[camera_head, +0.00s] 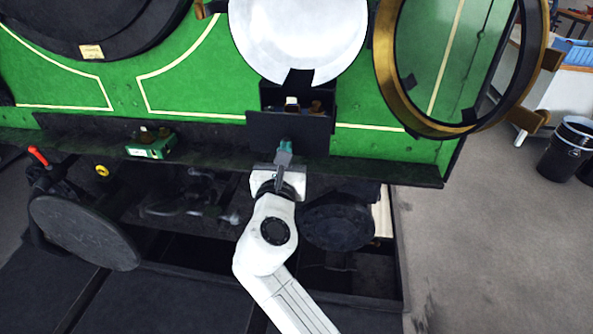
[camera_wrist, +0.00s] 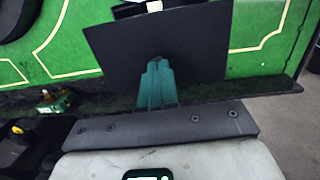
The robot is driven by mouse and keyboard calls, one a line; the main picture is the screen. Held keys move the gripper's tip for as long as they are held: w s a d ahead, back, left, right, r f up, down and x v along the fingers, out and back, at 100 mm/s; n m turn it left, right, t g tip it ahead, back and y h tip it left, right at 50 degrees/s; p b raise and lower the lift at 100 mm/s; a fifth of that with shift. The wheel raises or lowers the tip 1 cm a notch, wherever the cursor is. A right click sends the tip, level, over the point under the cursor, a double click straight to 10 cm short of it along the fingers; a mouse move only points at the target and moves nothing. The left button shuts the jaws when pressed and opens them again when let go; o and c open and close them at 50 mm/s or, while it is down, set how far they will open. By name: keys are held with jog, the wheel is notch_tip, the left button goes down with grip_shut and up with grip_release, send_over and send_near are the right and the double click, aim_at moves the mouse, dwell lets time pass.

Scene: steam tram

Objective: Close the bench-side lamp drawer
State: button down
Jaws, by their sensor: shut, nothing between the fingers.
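The lamp drawer (camera_head: 300,132) is a dark box with a flat dark front on the green tram front, below a large white disc. It stands out from the green panel and its top is open, with a white item and brownish items inside. In the wrist view the drawer front (camera_wrist: 185,50) fills the upper middle. My gripper (camera_head: 284,148) has teal fingers, shut and empty, at the lower part of the drawer front. In the wrist view the fingertips (camera_wrist: 155,65) overlap the front; whether they touch it I cannot tell.
A small green box (camera_head: 151,146) sits on the dark ledge to the left. A brass-rimmed round door (camera_head: 398,95) stands open at right. A red-tipped lever (camera_head: 38,155) and a round buffer (camera_head: 85,232) are at lower left. Black bins (camera_head: 566,150) stand at far right on open floor.

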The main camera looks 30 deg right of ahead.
aim_at(294, 124)
jog(key=x, duration=1)
jog(key=shift+w+d+f, duration=0.1)
jog(key=shift+d+f, duration=0.15)
jog(key=shift+d, duration=0.25)
jog(key=shift+r, duration=0.1)
jog(key=shift+w+d+r, duration=0.1)
